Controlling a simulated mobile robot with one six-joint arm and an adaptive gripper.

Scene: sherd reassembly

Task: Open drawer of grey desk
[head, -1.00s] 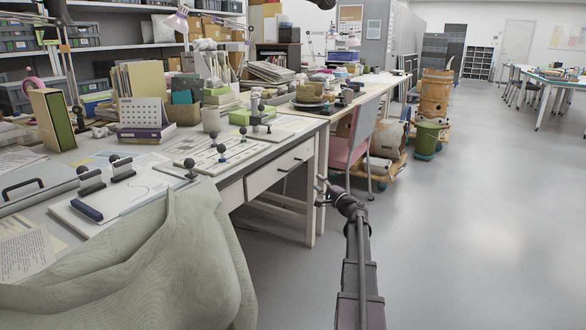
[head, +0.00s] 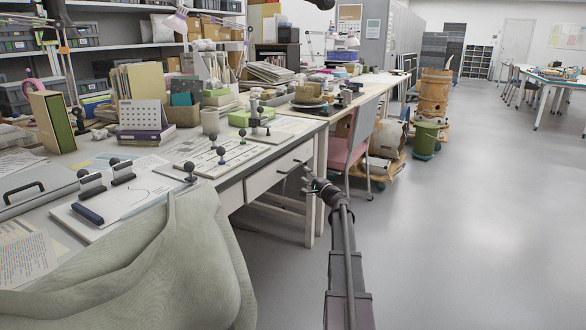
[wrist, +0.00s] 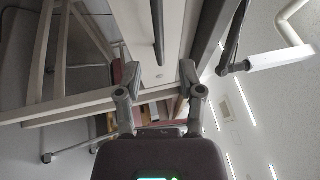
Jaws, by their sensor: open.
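The grey desk (head: 228,168) stands at the left in the head view, its top crowded. Its pale drawer (head: 265,179) is under the top at the right end and looks shut. A dark bar handle (head: 297,162) is on the drawer front. My gripper (head: 308,184) is just in front of the right part of the drawer, close to the handle and a little below it. In the wrist view my gripper (wrist: 161,75) has its two fingers apart with nothing between them. The handle (wrist: 158,35) lies beyond the fingertips, roughly in line with the gap, not touching.
A pink chair (head: 353,150) stands right of the drawer, behind my gripper. A green bin (head: 427,140) and wooden barrels (head: 435,95) are farther back. A draped pale cloth (head: 170,265) covers the near left. The floor (head: 470,230) to the right is clear.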

